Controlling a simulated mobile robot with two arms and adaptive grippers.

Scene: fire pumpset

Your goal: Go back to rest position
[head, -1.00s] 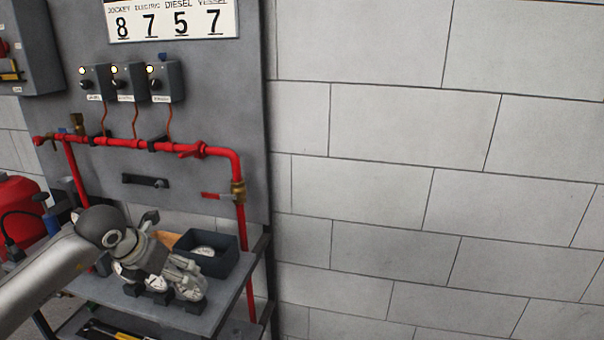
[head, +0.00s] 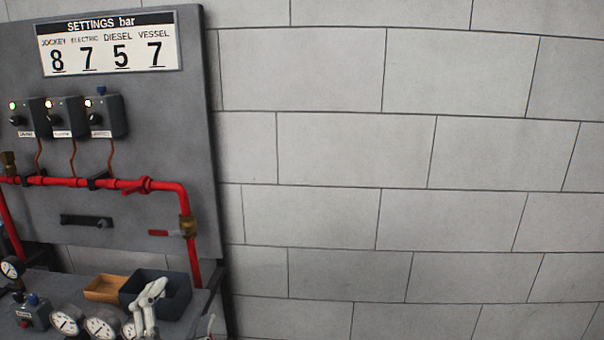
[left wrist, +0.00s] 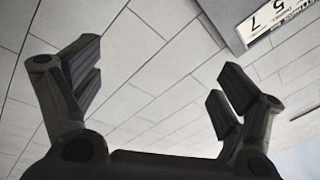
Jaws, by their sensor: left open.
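My right gripper is not seen.
A dark bin (head: 180,300) and a wooden tray (head: 103,289) stand on the bench, with several round gauges (head: 66,320) near its front. Red pipe (head: 110,184) and three control boxes (head: 62,117) are on the grey panel. Bare wall (head: 400,180) fills the right.

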